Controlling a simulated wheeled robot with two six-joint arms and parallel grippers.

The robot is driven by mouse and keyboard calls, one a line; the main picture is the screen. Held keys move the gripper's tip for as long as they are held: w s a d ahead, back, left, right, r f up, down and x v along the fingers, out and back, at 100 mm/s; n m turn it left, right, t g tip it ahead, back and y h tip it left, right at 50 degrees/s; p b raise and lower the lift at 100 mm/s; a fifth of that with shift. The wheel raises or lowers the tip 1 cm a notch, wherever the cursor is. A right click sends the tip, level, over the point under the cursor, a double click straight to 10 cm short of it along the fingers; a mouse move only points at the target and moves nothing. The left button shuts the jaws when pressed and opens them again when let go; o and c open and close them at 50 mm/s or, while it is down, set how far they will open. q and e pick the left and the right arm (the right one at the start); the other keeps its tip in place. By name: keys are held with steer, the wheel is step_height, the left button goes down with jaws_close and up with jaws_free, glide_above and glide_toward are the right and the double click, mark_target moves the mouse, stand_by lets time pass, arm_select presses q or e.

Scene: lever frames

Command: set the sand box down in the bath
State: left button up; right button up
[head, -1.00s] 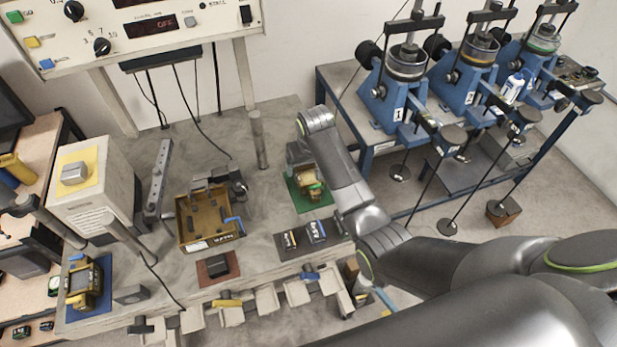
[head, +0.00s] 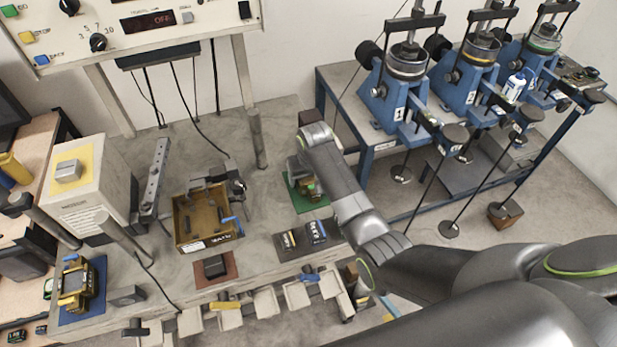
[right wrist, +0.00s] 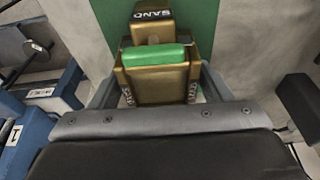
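The sand box is a small brass box with a green top and a SAND label. It stands on a green mat (head: 299,205) on the bench, and in the right wrist view the sand box (right wrist: 155,78) sits between my fingers. My right gripper (right wrist: 158,85) reaches down around it, one finger along each side, with a thin gap seeming to show on the right. In the head view my forearm partly hides the box. The bath looks to be the open brass tray (head: 180,222) left of it, with a blue lever at its right side. My left gripper is out of view.
A similar brass box (head: 78,284) stands on a blue mat at far left. Dark blocks (head: 316,232) lie between the tray and my right arm. A metal post (head: 256,140) rises behind. Blue lever frames (head: 400,95) stand on the right table.

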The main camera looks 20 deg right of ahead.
steer(key=c, duration=0.7)
steer(key=shift+w+r, duration=0.1)
steer(key=shift+c, duration=0.9)
steer(key=shift+r+p, duration=0.5)
steer(key=shift+w+p+v, duration=0.2)
steer(key=shift+p+v, duration=0.6)
steer(key=shift+v, duration=0.1)
steer(key=shift+r, duration=0.2)
steer(key=shift+w+v, duration=0.25)
steer(key=shift+v, duration=0.8)
steer(key=shift+w+v, duration=0.25)
steer(key=shift+v, duration=0.75)
steer(key=shift+r, duration=0.1)
